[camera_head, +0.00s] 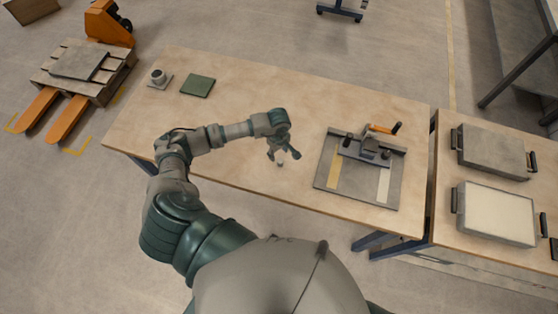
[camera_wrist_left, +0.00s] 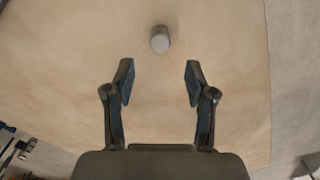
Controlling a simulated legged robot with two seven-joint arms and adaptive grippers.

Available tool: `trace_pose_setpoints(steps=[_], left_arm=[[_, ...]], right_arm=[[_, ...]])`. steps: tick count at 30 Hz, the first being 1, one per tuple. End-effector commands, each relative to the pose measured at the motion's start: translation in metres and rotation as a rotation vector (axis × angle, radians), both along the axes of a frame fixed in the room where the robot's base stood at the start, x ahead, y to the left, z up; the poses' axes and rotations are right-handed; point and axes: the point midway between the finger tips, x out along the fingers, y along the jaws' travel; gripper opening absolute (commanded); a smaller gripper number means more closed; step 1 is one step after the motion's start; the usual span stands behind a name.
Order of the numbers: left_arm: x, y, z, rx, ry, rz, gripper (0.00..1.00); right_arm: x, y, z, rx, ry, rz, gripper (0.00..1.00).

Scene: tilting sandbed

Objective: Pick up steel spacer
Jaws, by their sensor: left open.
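The steel spacer (camera_wrist_left: 160,39) is a small grey cylinder standing on the wooden table. In the left wrist view it lies ahead of my left gripper (camera_wrist_left: 159,82), roughly centred between the two fingers and beyond their tips. The fingers are spread open with nothing between them. In the head view my left gripper (camera_head: 284,153) points down over the table's near edge. A small pale piece, apparently the spacer (camera_head: 280,163), shows just below the fingers, partly hard to make out. My right gripper is not in view.
On the wooden table (camera_head: 230,85), a grey board (camera_head: 348,185) with a clamp-like fixture stands to the right. A green pad (camera_head: 197,86) and a small cup-like part (camera_head: 158,77) lie at the far left. Two trays (camera_head: 498,212) (camera_head: 492,150) sit on the right-hand table.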

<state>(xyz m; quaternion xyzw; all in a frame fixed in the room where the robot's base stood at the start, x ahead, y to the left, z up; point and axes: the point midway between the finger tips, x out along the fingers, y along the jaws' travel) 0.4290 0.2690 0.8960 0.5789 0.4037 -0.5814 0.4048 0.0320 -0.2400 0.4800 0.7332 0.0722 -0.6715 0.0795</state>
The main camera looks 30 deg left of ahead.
Motion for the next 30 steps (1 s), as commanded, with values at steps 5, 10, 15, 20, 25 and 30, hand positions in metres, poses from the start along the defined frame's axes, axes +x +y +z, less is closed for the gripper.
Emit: trace_pose_setpoints(steps=[5, 10, 15, 20, 25, 30], left_arm=[[0.000, -0.003, -0.015, 0.001, 0.001, 0.001, 0.56], [-0.003, -0.006, -0.034, -0.001, 0.005, 0.001, 0.56], [-0.003, -0.005, -0.060, -0.002, 0.002, 0.002, 0.56], [-0.003, -0.005, -0.068, -0.003, -0.001, 0.000, 0.56], [-0.003, -0.005, -0.067, -0.002, -0.002, 0.000, 0.51], [-0.003, -0.005, -0.067, -0.001, -0.001, 0.000, 0.08]], right_arm=[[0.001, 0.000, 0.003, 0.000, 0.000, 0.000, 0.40], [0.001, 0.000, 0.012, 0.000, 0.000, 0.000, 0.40], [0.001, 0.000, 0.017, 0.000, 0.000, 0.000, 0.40], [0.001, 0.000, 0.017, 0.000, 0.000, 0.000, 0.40], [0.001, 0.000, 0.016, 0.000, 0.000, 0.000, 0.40], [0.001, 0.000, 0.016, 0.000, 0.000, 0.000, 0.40]])
